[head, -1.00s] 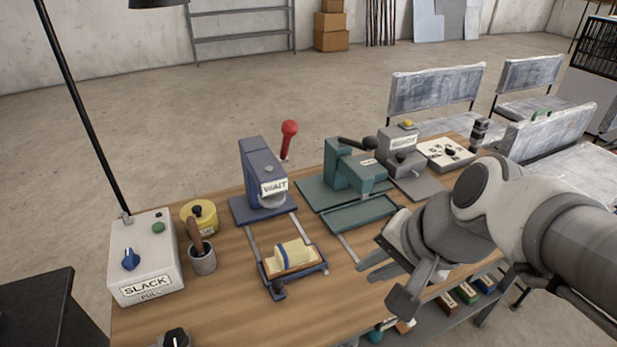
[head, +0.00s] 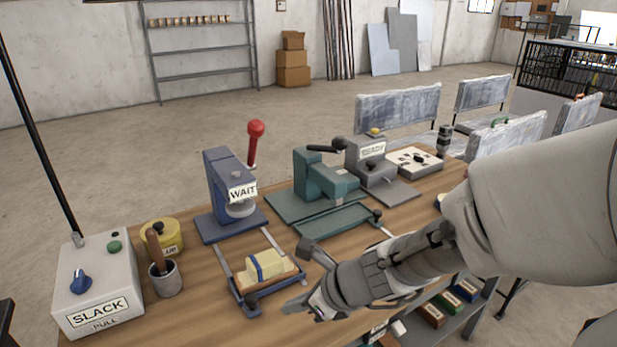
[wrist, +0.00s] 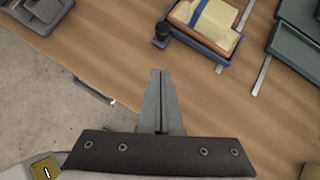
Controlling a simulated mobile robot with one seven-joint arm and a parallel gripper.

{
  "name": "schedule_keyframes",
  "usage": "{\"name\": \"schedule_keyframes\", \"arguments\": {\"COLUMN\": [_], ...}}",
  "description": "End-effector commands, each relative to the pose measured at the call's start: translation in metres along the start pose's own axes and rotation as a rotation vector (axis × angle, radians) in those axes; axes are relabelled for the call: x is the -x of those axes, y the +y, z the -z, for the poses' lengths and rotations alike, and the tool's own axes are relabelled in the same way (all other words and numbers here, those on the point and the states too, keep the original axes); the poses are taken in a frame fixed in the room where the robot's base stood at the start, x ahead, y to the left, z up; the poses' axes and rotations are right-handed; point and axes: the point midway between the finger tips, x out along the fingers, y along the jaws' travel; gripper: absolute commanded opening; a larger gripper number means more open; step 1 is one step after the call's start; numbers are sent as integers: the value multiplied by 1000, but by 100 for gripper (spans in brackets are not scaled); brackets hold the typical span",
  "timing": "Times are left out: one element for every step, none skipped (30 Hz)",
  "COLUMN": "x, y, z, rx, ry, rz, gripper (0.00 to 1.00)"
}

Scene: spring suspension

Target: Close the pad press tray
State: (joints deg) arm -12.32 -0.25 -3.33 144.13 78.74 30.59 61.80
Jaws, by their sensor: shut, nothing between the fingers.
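A blue press (head: 222,190) with a WAIT sign stands on the bench. Its blue tray (head: 246,304) is out toward the bench's front on two rails, apart from the press. A cream block with a blue band (head: 266,266) lies on a wooden piece in the tray. In the wrist view, the tray (wrist: 222,59) and its dark front knob (wrist: 161,38) show at the top. My gripper (head: 290,306) is shut and empty at the tray's front right. In the wrist view, its fingertips (wrist: 160,74) are just below the knob, with no clear contact.
Right of it stands a green press (head: 318,178) with an empty green tray (head: 335,230) out on rails. A grey cup with a brush (head: 166,280), a yellow tin (head: 163,237) and the SLACK box (head: 97,285) stand left. The bench's front edge is close to my gripper.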

Motion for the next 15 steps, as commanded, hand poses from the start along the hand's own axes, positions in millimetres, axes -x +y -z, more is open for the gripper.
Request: {"name": "schedule_keyframes", "arguments": {"x": [-16,-23,-31,-37,-42,-49,-53,-54,-58,-61,-64,-67,-69,-70,-72], "y": [0,1,1,0,0,1,1,0,0,1,1,0,0,0,0], "z": [5,5,5,4,4,4,2,-5,-10,-13,-16,-18,-20,-22,-24], "rx": [1,2,3,3,3,2,4,5,5,5,5,4,3,4,4], "ry": [2,2,2,1,2,2,1,0,1,0,0,0,0,0,0], "rz": [-3,-3,-4,-3,-2,-3,-3,-2,-2,-2,-2,-2,-2,-1,-1], "gripper": [0,0,0,0,0,0,0,0,0,0,0,0,0,0,0]}}
